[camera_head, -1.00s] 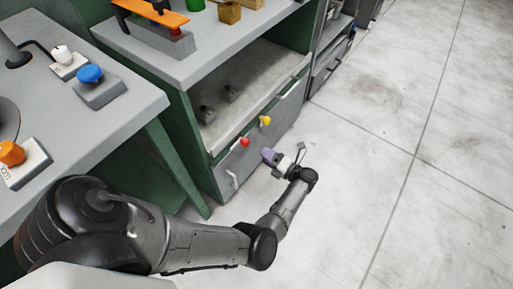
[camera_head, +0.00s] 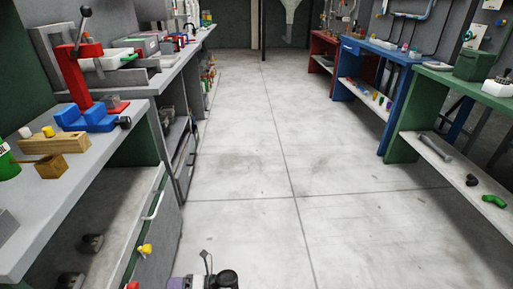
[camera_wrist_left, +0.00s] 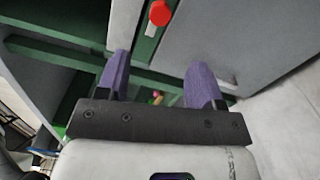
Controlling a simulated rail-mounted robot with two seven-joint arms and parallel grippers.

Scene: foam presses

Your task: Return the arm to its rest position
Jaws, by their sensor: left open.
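My left gripper (camera_wrist_left: 160,68) is open in the left wrist view. Its two purple fingers stand apart with nothing held between them. In the head view only the top of my left gripper (camera_head: 182,283) and wrist shows at the bottom edge, in front of the left bench's grey drawer. The red knob (camera_head: 132,285) is cut by the bottom edge there, and a yellow knob (camera_head: 145,250) sits above it. The rest of my left arm is hidden below the picture. My right gripper is not in view.
The concrete floor (camera_head: 270,160) is clear ahead. Blue (camera_head: 385,60) and green (camera_head: 470,105) benches stand along the right.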

